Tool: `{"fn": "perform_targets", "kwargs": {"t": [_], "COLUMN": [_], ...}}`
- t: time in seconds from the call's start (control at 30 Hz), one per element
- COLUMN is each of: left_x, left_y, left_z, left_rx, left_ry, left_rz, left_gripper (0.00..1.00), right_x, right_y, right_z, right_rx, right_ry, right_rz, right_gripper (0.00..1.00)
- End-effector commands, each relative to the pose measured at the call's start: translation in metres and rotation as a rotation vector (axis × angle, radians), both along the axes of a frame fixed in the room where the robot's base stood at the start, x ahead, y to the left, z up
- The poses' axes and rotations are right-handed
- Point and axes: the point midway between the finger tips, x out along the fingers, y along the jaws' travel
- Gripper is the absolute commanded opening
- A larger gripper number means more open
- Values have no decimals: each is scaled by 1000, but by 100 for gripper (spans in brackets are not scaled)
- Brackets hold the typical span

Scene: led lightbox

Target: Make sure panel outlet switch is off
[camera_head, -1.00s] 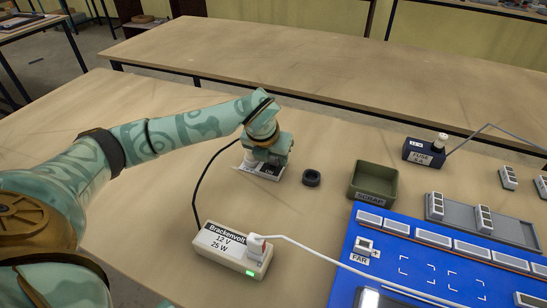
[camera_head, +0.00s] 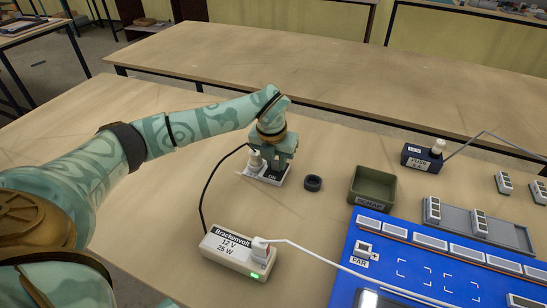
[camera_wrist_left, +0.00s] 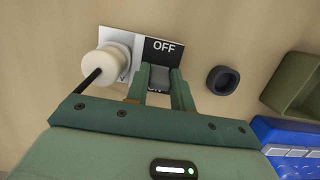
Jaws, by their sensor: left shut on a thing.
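The panel outlet (camera_head: 253,175) is a small plate lying on the table, with a pale round plug (camera_wrist_left: 103,62) in its left side. Its right side is black, with OFF at the top in the left wrist view and ON, partly hidden, at the bottom. The grey switch (camera_wrist_left: 159,76) sits between these words. My left gripper (camera_wrist_left: 159,88) is shut on the switch, a finger on each side. In the head view my left gripper (camera_head: 275,172) stands over the plate and hides the switch. I cannot tell which way the switch is set. My right gripper is out of view.
A black cable runs from the plug to the Brackenvolt power box (camera_head: 232,246), whose green light is lit. A black ring (camera_head: 313,183), the green scrap bin (camera_head: 373,186) and the blue board (camera_head: 350,268) lie to the right. Table behind the outlet is clear.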

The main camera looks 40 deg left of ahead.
Motion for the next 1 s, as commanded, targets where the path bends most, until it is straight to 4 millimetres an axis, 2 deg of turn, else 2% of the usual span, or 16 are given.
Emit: {"fn": "perform_targets", "kwargs": {"t": [0.03, 0.27, 0.6, 1.0], "left_x": [3, 11, 21, 24], "left_y": [0, 2, 5, 6], "left_z": [7, 3, -6, -5], "left_rx": [-8, -53, -110, -139], "left_ry": [31, 223, 460, 578], "left_rz": [4, 4, 3, 2], "left_gripper": [1, 1, 1, 1], "right_x": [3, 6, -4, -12], "right_y": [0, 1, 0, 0], "right_z": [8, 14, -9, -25], "right_rx": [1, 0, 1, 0], "right_ry": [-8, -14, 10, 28], "right_rz": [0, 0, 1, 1], "right_gripper": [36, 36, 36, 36]}}
